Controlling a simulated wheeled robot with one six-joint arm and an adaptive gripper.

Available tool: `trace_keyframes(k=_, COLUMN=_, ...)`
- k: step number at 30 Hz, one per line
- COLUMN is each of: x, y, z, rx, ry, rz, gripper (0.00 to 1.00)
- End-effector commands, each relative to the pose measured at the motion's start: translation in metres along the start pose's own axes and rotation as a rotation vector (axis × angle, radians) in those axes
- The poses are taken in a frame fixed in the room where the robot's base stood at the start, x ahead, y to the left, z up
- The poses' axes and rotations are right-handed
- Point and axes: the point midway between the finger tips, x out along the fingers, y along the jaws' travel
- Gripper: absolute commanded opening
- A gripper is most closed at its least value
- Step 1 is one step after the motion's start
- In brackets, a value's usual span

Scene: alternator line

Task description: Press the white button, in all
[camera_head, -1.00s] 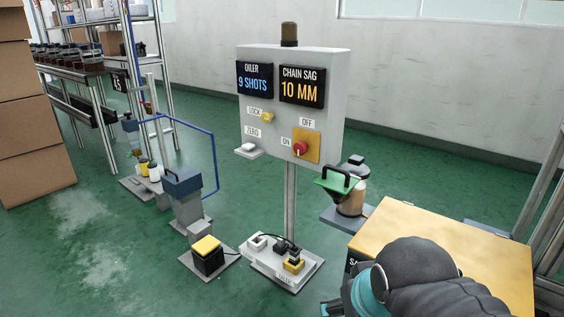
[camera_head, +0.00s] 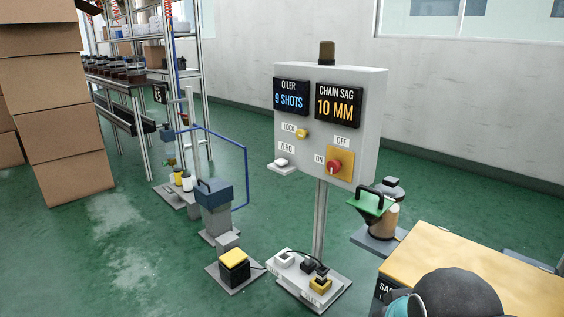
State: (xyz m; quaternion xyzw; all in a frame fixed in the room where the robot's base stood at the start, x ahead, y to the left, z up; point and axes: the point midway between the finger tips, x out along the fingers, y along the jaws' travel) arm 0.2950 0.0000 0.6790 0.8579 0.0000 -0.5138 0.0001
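A small white button (camera_head: 282,163) sits on a little shelf at the lower left of the grey control box (camera_head: 359,120), beside the ZERO label. The box stands on a post and its displays read OILER 9 SHOTS and CHAIN SAG 10 MM. A yellow LOCK knob (camera_head: 302,133) and a red ON/OFF switch (camera_head: 334,166) are on its front. Part of my arm shows at the bottom right, well away from the white button. My gripper is not in view.
A yellow-topped pedestal (camera_head: 234,258) and a grey base plate (camera_head: 333,291) with small switches stand by the post. A tan-topped table (camera_head: 440,258) is at the right. Cardboard boxes (camera_head: 67,135) are stacked at the left. Green floor is open at the lower left.

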Motion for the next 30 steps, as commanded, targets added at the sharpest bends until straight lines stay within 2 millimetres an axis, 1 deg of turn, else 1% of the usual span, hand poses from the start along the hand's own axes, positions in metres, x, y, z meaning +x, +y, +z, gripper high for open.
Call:
trace_keyframes(k=1, x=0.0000, y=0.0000, z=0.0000, rx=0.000, ry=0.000, rz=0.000, gripper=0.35)
trace_keyframes(k=2, x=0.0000, y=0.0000, z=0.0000, rx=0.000, ry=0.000, rz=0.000, gripper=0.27)
trace_keyframes(k=3, x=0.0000, y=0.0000, z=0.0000, rx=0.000, ry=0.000, rz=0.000, gripper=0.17)
trace_keyframes(k=5, x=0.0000, y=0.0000, z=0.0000, rx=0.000, ry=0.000, rz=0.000, gripper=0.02)
trace_keyframes(k=6, x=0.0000, y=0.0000, z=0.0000, rx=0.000, ry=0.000, rz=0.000, gripper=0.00)
trace_keyframes(k=30, x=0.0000, y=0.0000, z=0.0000, rx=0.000, ry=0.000, rz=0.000, gripper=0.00)
